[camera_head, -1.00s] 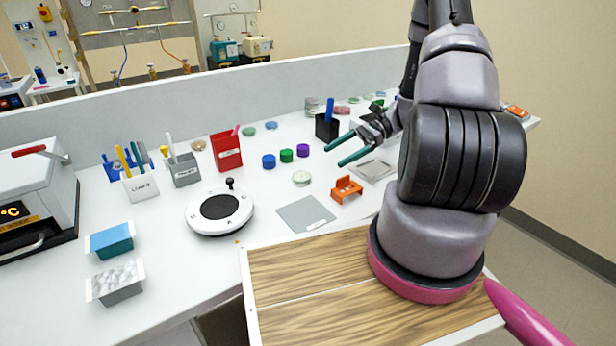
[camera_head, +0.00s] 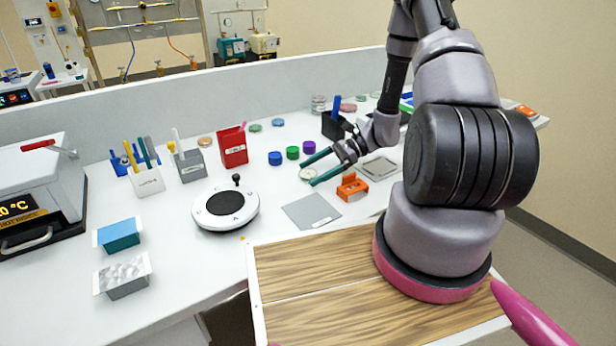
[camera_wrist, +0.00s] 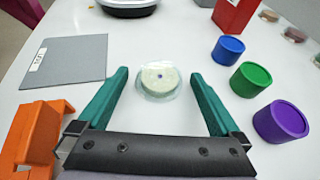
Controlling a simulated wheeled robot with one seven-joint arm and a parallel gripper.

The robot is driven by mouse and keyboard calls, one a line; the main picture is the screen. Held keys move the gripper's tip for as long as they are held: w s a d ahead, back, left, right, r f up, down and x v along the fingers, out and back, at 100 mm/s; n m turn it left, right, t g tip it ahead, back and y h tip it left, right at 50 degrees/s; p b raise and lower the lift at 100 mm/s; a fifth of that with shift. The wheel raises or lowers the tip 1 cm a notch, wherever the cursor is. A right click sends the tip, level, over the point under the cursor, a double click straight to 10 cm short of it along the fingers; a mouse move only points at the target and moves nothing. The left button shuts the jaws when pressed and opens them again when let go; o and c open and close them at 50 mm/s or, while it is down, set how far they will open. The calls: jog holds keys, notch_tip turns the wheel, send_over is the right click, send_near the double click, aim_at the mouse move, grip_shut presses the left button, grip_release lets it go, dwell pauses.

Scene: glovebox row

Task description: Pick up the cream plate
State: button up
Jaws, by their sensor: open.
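The cream plate (camera_wrist: 158,78) is a small round cream dish with a clear rim and a dark dot at its centre. It lies flat on the white bench. In the wrist view it sits just ahead of and between the teal fingers of my gripper (camera_wrist: 162,92). The gripper is open, and nothing is held. In the head view my gripper (camera_head: 312,170) is low over the bench at the plate (camera_head: 306,174), and the fingers partly hide it.
An orange holder (camera_head: 352,187) stands close to my gripper, with a grey mat (camera_head: 311,211) in front. Blue (camera_wrist: 228,50), green (camera_wrist: 250,79) and purple (camera_wrist: 281,121) caps stand to the right in the wrist view. A round stirrer (camera_head: 226,207) stands at left.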

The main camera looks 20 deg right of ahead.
jog(key=c, duration=1.3)
